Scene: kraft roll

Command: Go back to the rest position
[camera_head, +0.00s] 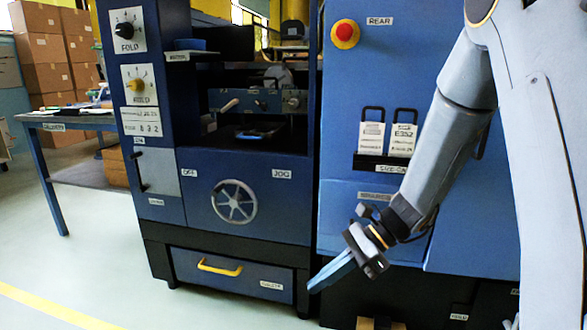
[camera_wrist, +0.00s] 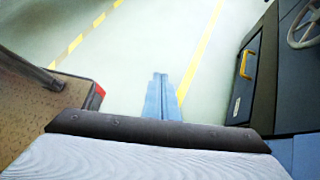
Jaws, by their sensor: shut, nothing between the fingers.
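My gripper (camera_head: 312,288) hangs low in front of the blue machine (camera_head: 290,190), its blue fingers pointing down and to the left. The fingers are together with nothing between them. In the wrist view the closed fingers (camera_wrist: 160,78) stand over bare floor, apart from the machine on the right. My grey arm reaches down from the upper right in the head view and hides part of the machine's right panel.
The machine has a drawer with a yellow handle (camera_head: 220,267), a handwheel (camera_head: 234,201) and a red stop button (camera_head: 345,34). A table (camera_head: 85,123) and stacked cardboard boxes (camera_head: 42,60) stand at left. Pale floor (camera_head: 90,270) with yellow lines is clear.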

